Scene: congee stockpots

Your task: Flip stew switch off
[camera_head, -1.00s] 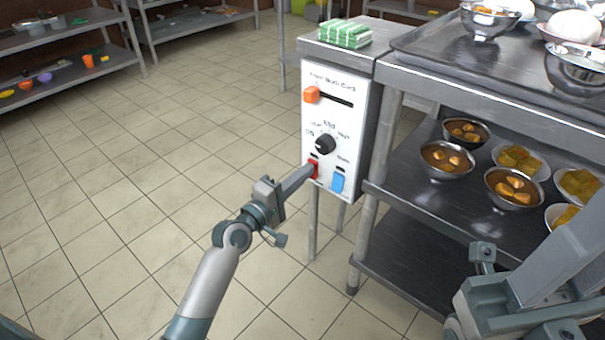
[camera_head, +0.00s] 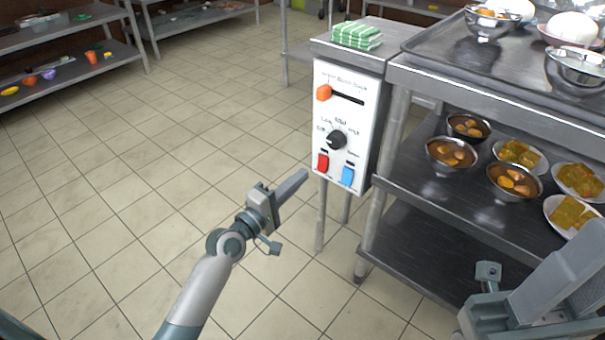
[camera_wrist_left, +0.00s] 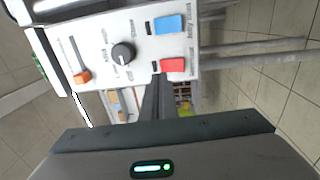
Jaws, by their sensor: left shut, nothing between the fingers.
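A white control panel (camera_head: 333,118) faces me on the side of a metal stand. It has an orange slider (camera_head: 323,93), a black knob (camera_head: 336,140), a red rocker switch (camera_head: 323,162) and a blue rocker switch (camera_head: 347,176). The left wrist view shows the red switch (camera_wrist_left: 173,65) beside the blue one (camera_wrist_left: 168,24); the labels are too small to read surely. My left gripper (camera_head: 303,176) is shut and empty, its tips just left of and below the red switch, apparently apart from it. My right gripper (camera_head: 487,275) is partly in view at the lower right; its fingertips are unclear.
A folded green-striped cloth (camera_head: 357,36) lies on the stand. To the right, a metal shelf (camera_head: 400,190) holds bowls of stew (camera_head: 452,153) and plates of food (camera_head: 519,153). The tiled floor (camera_head: 130,170) to the left is clear.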

